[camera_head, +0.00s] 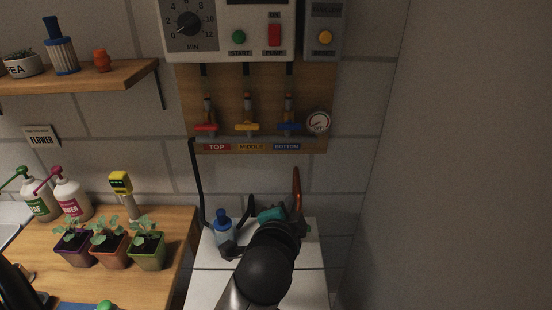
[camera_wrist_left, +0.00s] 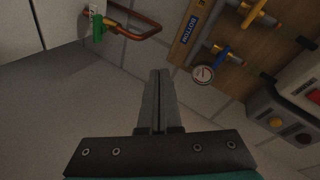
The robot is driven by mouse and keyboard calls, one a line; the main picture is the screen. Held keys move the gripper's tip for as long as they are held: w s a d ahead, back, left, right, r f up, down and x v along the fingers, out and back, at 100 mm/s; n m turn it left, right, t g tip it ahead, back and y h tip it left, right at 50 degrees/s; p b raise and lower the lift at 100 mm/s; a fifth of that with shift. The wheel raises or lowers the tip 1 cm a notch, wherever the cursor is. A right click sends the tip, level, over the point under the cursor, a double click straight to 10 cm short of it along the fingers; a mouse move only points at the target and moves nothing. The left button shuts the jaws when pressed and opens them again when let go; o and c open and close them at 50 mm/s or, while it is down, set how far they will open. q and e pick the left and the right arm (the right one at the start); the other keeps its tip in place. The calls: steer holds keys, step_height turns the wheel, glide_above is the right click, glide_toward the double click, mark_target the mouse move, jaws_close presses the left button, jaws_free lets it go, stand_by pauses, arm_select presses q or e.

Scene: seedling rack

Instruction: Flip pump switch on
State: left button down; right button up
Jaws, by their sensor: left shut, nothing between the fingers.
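The pump switch (camera_head: 274,35) is a red rocker on the white control box (camera_head: 215,47), high on the wall in the head view. Which way it is tipped I cannot tell. A red part (camera_wrist_left: 314,96) at the right edge of the left wrist view looks like the same switch. My left gripper (camera_head: 270,214) is well below the box in the head view, its fingers mostly hidden by my own wrist. In the left wrist view its fingers (camera_wrist_left: 159,75) are together and empty, apart from the wall and the switch. My right gripper is not visible.
A green button (camera_head: 238,37) is beside the switch, and a grey box with a yellow button (camera_head: 325,37) is to its right. Below are several valves and a gauge (camera_head: 318,122). A blue-topped bottle (camera_head: 222,227) and copper pipe (camera_head: 297,185) are near my gripper. Potted seedlings (camera_head: 108,242) stand left.

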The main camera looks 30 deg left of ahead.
arm_select(q)
steer(key=a+r+m+t+y, duration=0.1)
steer(key=r+t+y, duration=0.1)
steer(key=r, duration=1)
steer(key=a+r+m+t+y, duration=0.2)
steer(key=r+y, duration=0.3)
steer(key=r, duration=0.7)
steer(key=shift+s+a+t+p, duration=0.3)
steer(key=shift+t+p, duration=0.1)
steer(key=shift+t, duration=0.3)
steer(key=p, duration=0.3)
glide_toward(272, 30)
steer(key=x, duration=0.7)
steer(key=shift+f, duration=0.1)
